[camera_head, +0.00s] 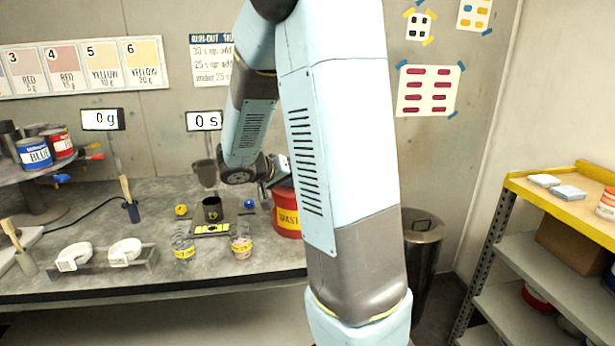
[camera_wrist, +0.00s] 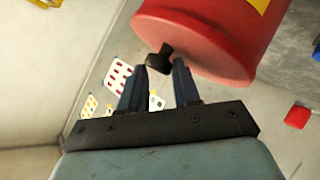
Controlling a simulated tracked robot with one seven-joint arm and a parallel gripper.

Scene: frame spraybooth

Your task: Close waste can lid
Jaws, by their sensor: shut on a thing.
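The red waste can (camera_head: 288,222), with a yellow label, stands on the grey bench at the back right, partly hidden behind my arm. In the wrist view, the red can (camera_wrist: 205,35) fills the top, with a black knob (camera_wrist: 160,56) at its end. My gripper (camera_wrist: 161,68) has its two dark fingers on either side of this knob and is shut on it. In the head view my gripper (camera_head: 268,189) is at the can's upper left. My arm hides the can's top there, so I cannot tell how far the lid is open.
A dark cup (camera_head: 212,210) and two glass jars (camera_head: 241,242) stand left of the can. A metal bin (camera_head: 423,245) stands on the floor right of the bench. A yellow-topped shelf (camera_head: 565,203) is at the right.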

